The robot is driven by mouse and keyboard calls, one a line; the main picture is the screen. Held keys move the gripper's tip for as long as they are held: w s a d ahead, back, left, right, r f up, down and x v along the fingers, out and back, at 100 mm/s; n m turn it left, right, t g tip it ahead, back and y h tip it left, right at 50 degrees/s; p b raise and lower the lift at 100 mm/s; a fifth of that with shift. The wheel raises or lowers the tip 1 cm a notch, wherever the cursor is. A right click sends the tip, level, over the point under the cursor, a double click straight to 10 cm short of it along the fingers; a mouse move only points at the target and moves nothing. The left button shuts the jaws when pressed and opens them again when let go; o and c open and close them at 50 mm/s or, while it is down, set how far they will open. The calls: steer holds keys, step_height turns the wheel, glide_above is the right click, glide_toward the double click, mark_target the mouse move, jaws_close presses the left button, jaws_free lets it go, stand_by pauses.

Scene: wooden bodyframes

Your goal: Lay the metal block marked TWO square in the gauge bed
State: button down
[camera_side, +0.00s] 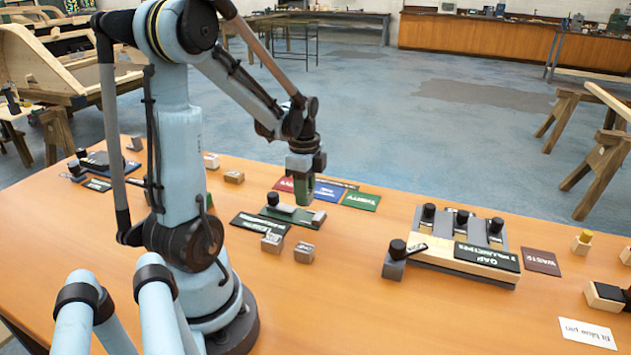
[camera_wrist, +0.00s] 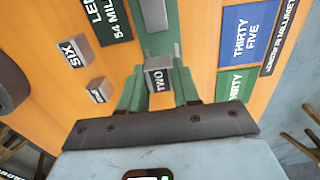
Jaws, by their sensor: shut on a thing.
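The metal block marked TWO (camera_wrist: 157,80) is a small grey block between the green fingers of my gripper (camera_wrist: 158,92) in the wrist view. Its lettered face is turned toward the wrist camera. My gripper (camera_side: 303,198) is shut on it, with the fingers pointing down. The green gauge bed (camera_wrist: 158,43) lies just beyond the block in the wrist view. It also shows below the gripper in the side view (camera_side: 287,215). A grey block (camera_wrist: 153,13) lies in the bed. I cannot tell whether the held block touches the bed; the fingers hide it in the side view.
Blocks marked SIX (camera_wrist: 74,52) and another (camera_wrist: 99,89) stand on the table near the bed. A dark length card (camera_side: 260,223) lies beside it. Blue (camera_side: 328,191) and green (camera_side: 362,201) cards lie behind. A rack with black knobs (camera_side: 465,240) stands right.

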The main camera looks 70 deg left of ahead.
mark_target(304, 217)
steer(key=shift+a+f, duration=0.25)
steer(key=shift+f, duration=1.95)
steer(key=shift+f, duration=0.15)
steer(key=c, duration=0.8)
jaws_free()
